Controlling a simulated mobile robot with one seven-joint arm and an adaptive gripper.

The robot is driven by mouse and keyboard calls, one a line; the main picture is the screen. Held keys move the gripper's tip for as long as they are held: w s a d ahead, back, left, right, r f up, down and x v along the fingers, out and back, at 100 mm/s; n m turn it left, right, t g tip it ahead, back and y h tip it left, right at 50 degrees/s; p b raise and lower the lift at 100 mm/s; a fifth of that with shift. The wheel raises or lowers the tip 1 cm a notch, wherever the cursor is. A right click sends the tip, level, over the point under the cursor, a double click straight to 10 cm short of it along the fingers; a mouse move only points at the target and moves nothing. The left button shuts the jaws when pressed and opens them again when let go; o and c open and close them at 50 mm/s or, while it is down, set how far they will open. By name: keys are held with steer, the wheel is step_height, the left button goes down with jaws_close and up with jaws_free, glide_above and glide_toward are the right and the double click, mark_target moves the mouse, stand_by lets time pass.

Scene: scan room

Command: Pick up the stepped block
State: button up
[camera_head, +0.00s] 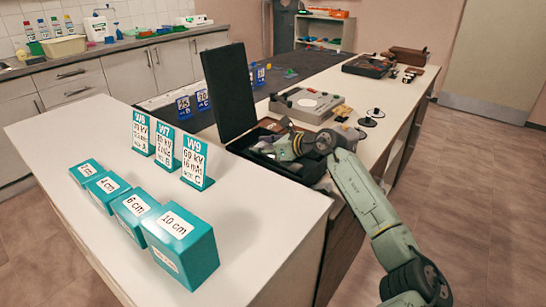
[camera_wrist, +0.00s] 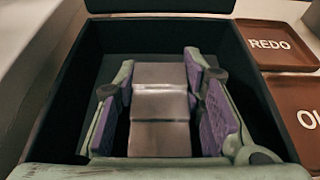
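The stepped block (camera_wrist: 160,105) is a grey metallic piece with several step levels, lying inside a dark open case (camera_wrist: 262,105) in the wrist view. My gripper (camera_wrist: 161,82) reaches down into the case with its purple-padded fingers on both sides of the block. The fingers look open, with dark gaps between the nearer pads and the block; contact at the far tips is unclear. In the head view the open case (camera_head: 236,147) stands on the counter, and my arm hides the block and fingertips.
Brown trays marked REDO (camera_wrist: 283,46) and another (camera_wrist: 300,112) lie right of the case. The raised black lid (camera_head: 229,92) stands behind it. Teal cards (camera_head: 195,162) and several teal centimetre blocks (camera_head: 181,245) stand left. A grey device (camera_head: 307,104) sits beyond.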

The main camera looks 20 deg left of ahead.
steer(key=shift+r, duration=0.1)
jaws_close()
stand_by(0.3)
